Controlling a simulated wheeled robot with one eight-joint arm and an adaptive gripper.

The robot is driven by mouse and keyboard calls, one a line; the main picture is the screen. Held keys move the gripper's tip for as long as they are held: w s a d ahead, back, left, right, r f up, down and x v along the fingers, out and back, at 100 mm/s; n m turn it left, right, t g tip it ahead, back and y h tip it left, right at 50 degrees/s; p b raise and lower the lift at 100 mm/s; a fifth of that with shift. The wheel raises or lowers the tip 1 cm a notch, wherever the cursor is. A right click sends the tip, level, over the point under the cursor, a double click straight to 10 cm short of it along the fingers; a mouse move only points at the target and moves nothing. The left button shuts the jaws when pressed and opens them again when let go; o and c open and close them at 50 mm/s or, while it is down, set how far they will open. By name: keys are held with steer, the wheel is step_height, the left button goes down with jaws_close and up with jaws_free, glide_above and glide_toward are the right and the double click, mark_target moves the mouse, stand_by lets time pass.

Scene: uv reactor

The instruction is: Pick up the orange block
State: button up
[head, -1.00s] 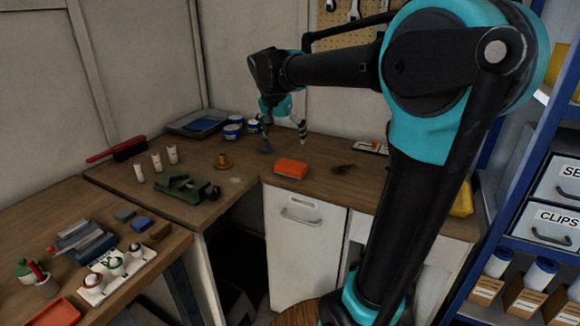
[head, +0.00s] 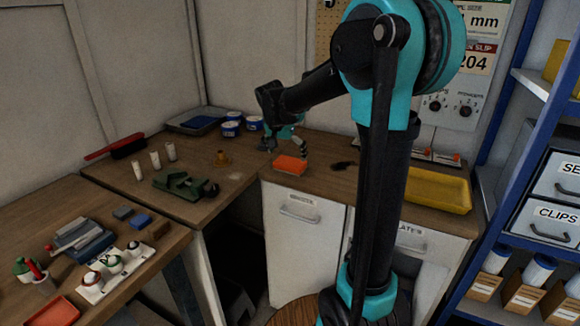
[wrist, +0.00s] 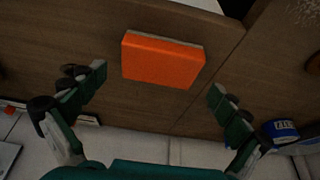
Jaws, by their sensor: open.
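The orange block (head: 290,165) lies on the wooden worktop near its front edge, above the white cabinet. It also shows in the wrist view (wrist: 162,61), where it looks like a flat slab with a pale grey side face. My gripper (head: 285,149) is just behind and above the block in the head view. In the wrist view my gripper (wrist: 158,90) is open, with one finger to each side of the block and clear room between. The fingers do not touch the block, and nothing is held.
Blue-and-white tins (head: 231,128) stand behind my gripper, with a brass-coloured piece (head: 222,158) to the left. A dark small item (head: 343,165) lies right of the block. A yellow tray (head: 437,193) is at the right.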

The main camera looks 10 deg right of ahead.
mark_target(289, 162)
steer(key=x, duration=0.5)
steer(key=shift+w, duration=0.1)
steer(key=shift+r, duration=0.1)
steer(key=shift+c, duration=0.2)
steer(key=c, duration=0.9)
steer(key=shift+c, duration=0.2)
steer(key=shift+r, duration=0.1)
step_height(289, 162, up, 20)
